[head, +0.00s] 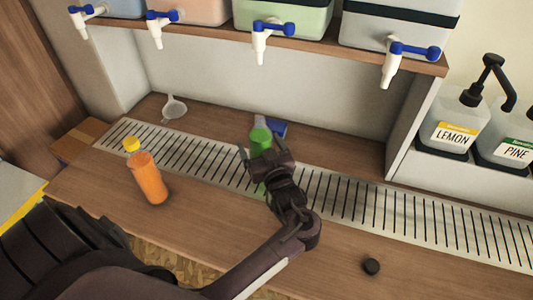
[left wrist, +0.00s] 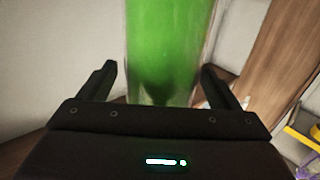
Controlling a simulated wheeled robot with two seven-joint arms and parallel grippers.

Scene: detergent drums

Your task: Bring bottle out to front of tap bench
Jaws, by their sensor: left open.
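A green bottle (head: 260,136) stands at the drip grille in the middle of the tap bench (head: 215,222), mostly hidden behind my left gripper in the head view. My left gripper (head: 265,156) is open at the bottle. In the left wrist view the green bottle (left wrist: 168,50) rises between and beyond the two spread fingers (left wrist: 160,85), with a gap visible on each side. I cannot tell whether a finger touches it. An orange bottle (head: 149,180) with a yellow cap stands at the left on the front wood. My right gripper is not in view.
A blue item (head: 277,128) lies just behind the green bottle. A clear funnel (head: 173,107) lies at the back left. White taps (head: 265,45) hang from the shelf above. The wood between orange bottle and forearm is clear.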

